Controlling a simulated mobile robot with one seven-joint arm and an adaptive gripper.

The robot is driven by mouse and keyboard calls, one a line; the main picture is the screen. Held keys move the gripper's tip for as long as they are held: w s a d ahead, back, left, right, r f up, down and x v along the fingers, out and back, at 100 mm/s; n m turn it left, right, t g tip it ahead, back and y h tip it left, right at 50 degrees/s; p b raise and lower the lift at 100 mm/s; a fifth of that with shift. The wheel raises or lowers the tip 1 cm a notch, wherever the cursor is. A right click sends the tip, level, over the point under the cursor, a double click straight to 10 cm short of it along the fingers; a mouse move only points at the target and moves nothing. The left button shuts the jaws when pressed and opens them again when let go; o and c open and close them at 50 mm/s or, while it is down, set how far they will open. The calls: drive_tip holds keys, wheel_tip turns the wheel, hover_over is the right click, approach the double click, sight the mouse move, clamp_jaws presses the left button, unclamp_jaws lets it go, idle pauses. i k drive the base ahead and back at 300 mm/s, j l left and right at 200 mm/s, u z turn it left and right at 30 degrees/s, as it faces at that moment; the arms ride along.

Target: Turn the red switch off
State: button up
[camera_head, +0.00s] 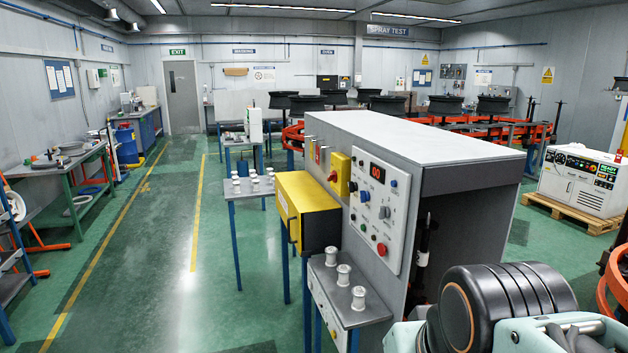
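The grey machine cabinet (462,145) stands right of centre, with switches on its left-facing side. A white control panel (399,222) there has a red number display (377,173), several small knobs and a round red button (382,249) low down. Left of it, a yellow box (341,172) carries another small red part (333,177). A small red switch-like part (317,153) sits further left near the edge. I cannot tell which is the red switch or its position. My gripper is not in view; only links of my arm show at the lower right.
A yellow box cabinet (308,212) and a small table with white spools (344,275) stand before the machine's left side. Another spool table (252,188) is behind. The green floor at left centre is clear. A white unit (583,180) stands on a pallet at right.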

sight(332, 177)
drive_tip(key=i+j, duration=0.25)
drive_tip(key=i, duration=0.3)
drive_tip(key=i+j+u, duration=0.1)
drive_tip(key=i+j, duration=0.15)
drive_tip(key=i, duration=0.25)
drive_tip(key=i+j, duration=0.2)
drive_tip(key=i, duration=0.35)
drive_tip(key=u, duration=0.05)
